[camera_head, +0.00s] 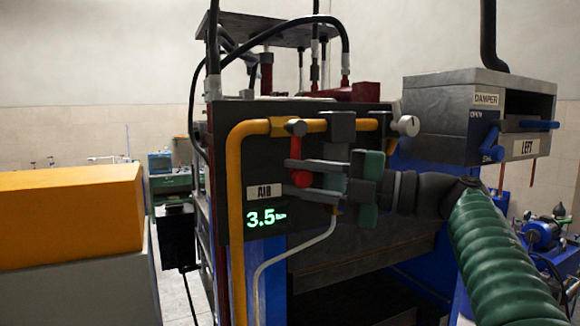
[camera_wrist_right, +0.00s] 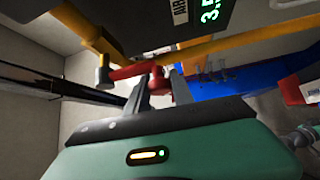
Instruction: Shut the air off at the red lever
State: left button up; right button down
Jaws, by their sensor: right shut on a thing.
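The red lever (camera_head: 298,150) hangs down from a dark pivot on the yellow air pipe (camera_head: 257,127), on the press's dark front panel. My right gripper (camera_head: 300,178) comes in from the right and is shut on the lever's lower part, one grey finger above the other. In the right wrist view the red lever (camera_wrist_right: 128,72) runs from its pivot to between the fingertips of the gripper (camera_wrist_right: 160,80); its end is partly hidden by a finger. The green display (camera_head: 266,217) under the AIR label (camera_head: 264,192) reads 3.5 bar. My left gripper is not in view.
A grey knob (camera_head: 408,125) sits at the pipe's right end. A grey damper box (camera_head: 450,110) with blue handles is at the upper right. A thin grey hose (camera_head: 290,258) curves below the gripper. A large orange-topped block (camera_head: 70,215) stands at the left.

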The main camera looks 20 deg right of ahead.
jog(key=shift+w+d+f+n+p, duration=0.1)
jog(key=shift+d+f+n+p, duration=0.05)
jog(key=shift+d+n+p, duration=0.15)
jog(key=shift+f+g+h, duration=0.1)
jog(key=shift+g+h, duration=0.2)
jog(key=shift+h, duration=0.1)
jog(key=c, duration=1.4)
grip_release()
jog(key=shift+o, duration=1.4)
